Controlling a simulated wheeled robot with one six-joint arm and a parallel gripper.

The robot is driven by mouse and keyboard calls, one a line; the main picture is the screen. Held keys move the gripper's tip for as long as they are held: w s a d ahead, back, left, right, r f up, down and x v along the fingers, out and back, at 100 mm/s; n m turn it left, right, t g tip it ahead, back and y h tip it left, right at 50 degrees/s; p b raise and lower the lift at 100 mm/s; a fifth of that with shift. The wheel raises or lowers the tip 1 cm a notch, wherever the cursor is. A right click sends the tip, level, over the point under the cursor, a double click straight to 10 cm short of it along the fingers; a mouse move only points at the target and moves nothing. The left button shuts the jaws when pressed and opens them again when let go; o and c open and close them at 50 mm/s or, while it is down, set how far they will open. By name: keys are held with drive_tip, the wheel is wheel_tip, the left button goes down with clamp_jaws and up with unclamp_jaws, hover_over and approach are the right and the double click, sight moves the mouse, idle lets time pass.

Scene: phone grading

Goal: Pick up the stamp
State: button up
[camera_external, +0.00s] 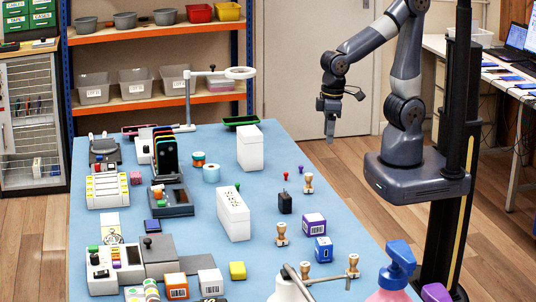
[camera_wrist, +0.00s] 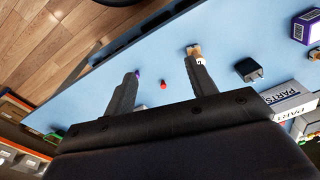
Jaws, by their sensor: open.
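Several stamps with light wooden handles are on the blue table. One stamp (camera_external: 308,184) stands near the right edge, another stamp (camera_external: 281,235) is farther forward, and more stamps (camera_external: 352,267) are at the front right. My gripper (camera_external: 329,138) hangs pointing down, beyond the table's right edge and well above the stamps. In the wrist view my gripper (camera_wrist: 161,70) has its two dark fingers wide apart with nothing held. A stamp (camera_wrist: 194,50) shows just past the right fingertip there, its lower part hidden by that finger.
A black charger (camera_external: 285,203), a purple box (camera_external: 314,224) and a blue box (camera_external: 323,250) are close by. The right table edge has free room.

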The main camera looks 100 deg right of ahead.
drive_tip(key=m+g, duration=0.1)
drive_tip(key=m, duration=0.1)
hover_over(309, 174)
wheel_tip(309, 174, down, 3)
drive_tip(key=shift+w+a+r+h, duration=0.1)
drive_tip(key=shift+w+a+h, duration=0.05)
drive_tip(key=shift+h, duration=0.15)
drive_tip(key=shift+w+a+f, duration=0.1)
drive_tip(key=shift+f, duration=0.25)
drive_tip(key=f, duration=1)
drive_tip(key=shift+s+f, duration=0.15)
drive_tip(key=shift+s, duration=0.1)
drive_tip(key=shift+c, duration=0.2)
drive_tip(key=c, duration=1.1)
